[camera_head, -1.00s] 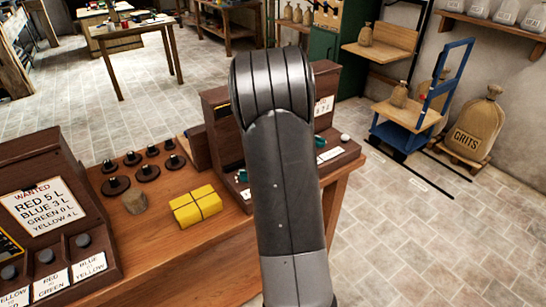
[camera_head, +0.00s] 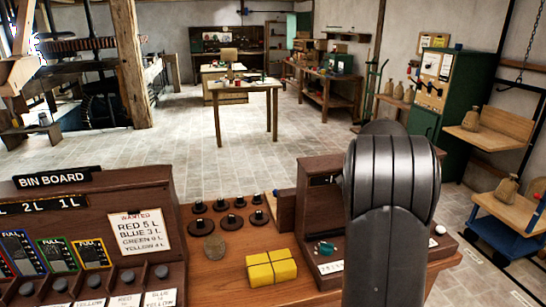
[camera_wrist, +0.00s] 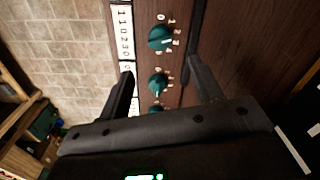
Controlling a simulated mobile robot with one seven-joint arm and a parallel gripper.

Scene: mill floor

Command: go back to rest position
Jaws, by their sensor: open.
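Beyond the fingers is a dark wooden panel (camera_wrist: 225,25) with several teal knobs (camera_wrist: 158,38) and number labels. I cannot tell how far the fingertips are from the panel. In the head view my arm hides much of the same wooden console (camera_head: 322,215), and the gripper itself does not show there.
A blue cart (camera_head: 505,228) stands at right. Open tiled floor (camera_head: 150,165) lies behind the bench.

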